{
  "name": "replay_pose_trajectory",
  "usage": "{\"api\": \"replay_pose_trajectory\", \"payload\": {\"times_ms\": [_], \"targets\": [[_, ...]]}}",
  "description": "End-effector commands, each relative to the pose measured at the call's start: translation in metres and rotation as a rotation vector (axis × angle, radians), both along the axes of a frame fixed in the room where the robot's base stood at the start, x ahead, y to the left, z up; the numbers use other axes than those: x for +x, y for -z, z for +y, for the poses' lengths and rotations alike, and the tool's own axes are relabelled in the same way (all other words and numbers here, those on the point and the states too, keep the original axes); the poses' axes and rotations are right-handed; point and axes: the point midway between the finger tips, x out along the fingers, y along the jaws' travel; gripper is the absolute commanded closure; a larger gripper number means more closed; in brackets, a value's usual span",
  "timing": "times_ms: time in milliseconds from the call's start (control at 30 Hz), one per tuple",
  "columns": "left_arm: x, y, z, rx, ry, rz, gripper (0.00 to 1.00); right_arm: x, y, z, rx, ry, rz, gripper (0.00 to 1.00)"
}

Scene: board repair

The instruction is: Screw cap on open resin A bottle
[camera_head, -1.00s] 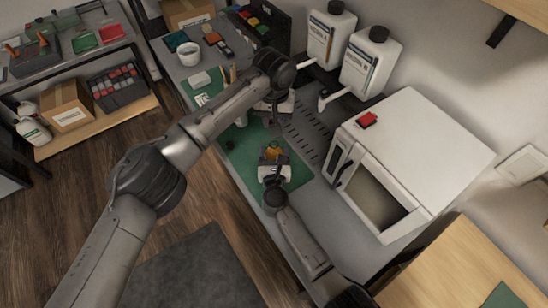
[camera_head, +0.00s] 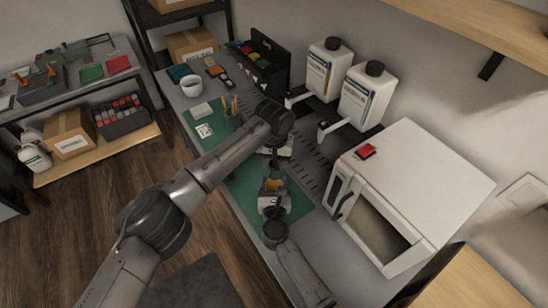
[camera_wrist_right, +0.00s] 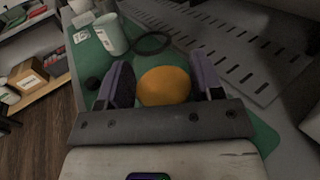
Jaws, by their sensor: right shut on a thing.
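My right gripper (camera_head: 272,190) is low over the green mat on the bench. It is shut on a round orange object (camera_wrist_right: 165,86), which sits between its two fingers in the right wrist view; the orange also shows in the head view (camera_head: 273,184). I cannot tell whether it is a bottle or a cap. My left gripper (camera_head: 277,151) is just beyond the right one, partly hidden by my left arm; its fingers cannot be made out.
Two white bottles with black caps (camera_head: 324,70) (camera_head: 366,95) stand on wall brackets. A white oven-like box (camera_head: 425,185) with an open front is at the right. A white container (camera_wrist_right: 110,33) and a black ring (camera_wrist_right: 152,42) are beyond the right gripper.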

Motion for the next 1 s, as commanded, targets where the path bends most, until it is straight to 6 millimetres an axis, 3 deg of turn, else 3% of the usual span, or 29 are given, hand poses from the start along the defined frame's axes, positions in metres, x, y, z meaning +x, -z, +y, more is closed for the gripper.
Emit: {"api": "replay_pose_trajectory", "payload": {"times_ms": [100,667,1000], "targets": [[0.0,0.008,0.0,0.0,0.0,0.001,0.92,0.0,0.0,0.0,0.0,0.0,0.0,0.82],[0.0,0.009,0.0,0.0,0.001,0.0,0.92,0.0,0.0,0.0,0.0,0.0,0.0,0.82],[0.0,0.024,-0.001,-0.001,-0.001,0.0,0.92,0.0,0.0,0.0,0.0,0.0,0.0,0.82]]}}
